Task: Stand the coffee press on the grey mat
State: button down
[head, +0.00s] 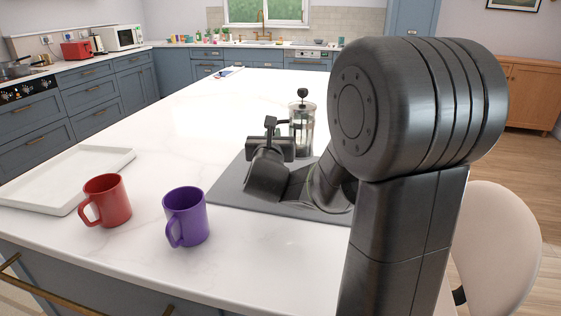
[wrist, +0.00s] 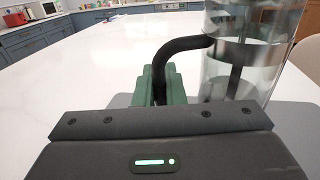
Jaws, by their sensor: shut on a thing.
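The coffee press (head: 302,122), a clear glass cylinder with a dark lid and knob, stands upright at the far side of the grey mat (head: 232,186). I cannot tell whether its base touches the mat, as my arm hides part of it. My gripper (head: 271,126) is at the left of the press, shut on its black handle. In the wrist view the green fingers of my gripper (wrist: 156,84) close around the lower part of the handle, and the glass body of the press (wrist: 245,50) rises to the right.
A red mug (head: 107,200) and a purple mug (head: 186,217) stand on the white counter left of the mat. A white tray (head: 70,176) lies at the far left. The counter behind the press is mostly clear. A pale chair (head: 497,245) stands at the right.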

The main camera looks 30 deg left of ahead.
jog(key=shift+f+b, duration=0.35)
jog(key=shift+f, duration=2.5)
jog(key=shift+f, duration=0.15)
jog(key=c, duration=1.5)
grip_release()
jog(key=shift+s, duration=0.15)
jog(key=v, duration=1.2)
